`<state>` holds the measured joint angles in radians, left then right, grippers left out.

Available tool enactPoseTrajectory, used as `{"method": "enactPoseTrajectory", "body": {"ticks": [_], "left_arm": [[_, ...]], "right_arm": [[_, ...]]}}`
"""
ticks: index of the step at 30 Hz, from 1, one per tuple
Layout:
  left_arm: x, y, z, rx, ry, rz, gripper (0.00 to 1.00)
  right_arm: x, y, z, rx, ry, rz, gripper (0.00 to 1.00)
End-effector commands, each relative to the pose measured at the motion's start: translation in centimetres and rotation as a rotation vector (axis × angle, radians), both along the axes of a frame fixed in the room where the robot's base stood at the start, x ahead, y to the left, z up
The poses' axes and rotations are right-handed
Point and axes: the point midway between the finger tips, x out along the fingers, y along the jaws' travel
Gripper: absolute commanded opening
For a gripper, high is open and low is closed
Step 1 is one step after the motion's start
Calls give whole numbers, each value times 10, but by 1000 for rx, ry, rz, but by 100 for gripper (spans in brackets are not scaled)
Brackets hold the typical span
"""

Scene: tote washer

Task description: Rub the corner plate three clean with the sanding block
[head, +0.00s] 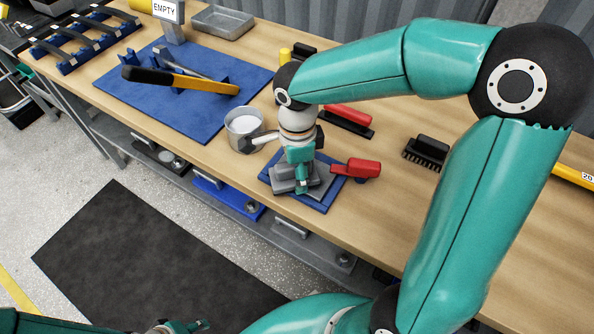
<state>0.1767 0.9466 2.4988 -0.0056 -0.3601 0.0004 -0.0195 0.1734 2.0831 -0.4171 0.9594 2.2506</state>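My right gripper (302,180) points down over a small blue pad (328,201) near the bench's front edge. Its front finger lies against a grey block (284,172), which looks like the sanding block; the gripper appears shut on it. The block sits low over a flat grey plate (318,187), apparently a corner plate, on the pad. The gripper hides much of both, so their contact and any dirt cannot be made out. A red clamp handle (357,168) is right beside the plate. My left gripper (182,327) is only partly in view at the bottom edge, away from the bench.
A metal pot (243,128) with white contents stands just left of my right gripper. A red-handled tool (348,118) and black brush (428,150) lie behind and right. A blue mat (196,121) holds a yellow-and-black tool (180,81).

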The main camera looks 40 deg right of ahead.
Motion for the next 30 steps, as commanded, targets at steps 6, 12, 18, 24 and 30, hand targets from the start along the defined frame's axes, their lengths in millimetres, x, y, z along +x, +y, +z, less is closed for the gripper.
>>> {"method": "enactPoseTrajectory", "body": {"ticks": [6,12,18,24,30], "left_arm": [[0,0,0,0,0,0,40],[0,0,1,0,0,0,40],[0,0,1,0,0,0,40],[0,0,6,0,0,0,40],[0,0,18,0,0,0,40]], "right_arm": [[11,-6,4,-12,-37,5,0],[14,-12,4,-13,-37,2,0],[13,-12,5,-12,-37,3,0],[13,-12,12,-13,-38,2,0],[13,-11,28,-13,-39,4,0]]}}
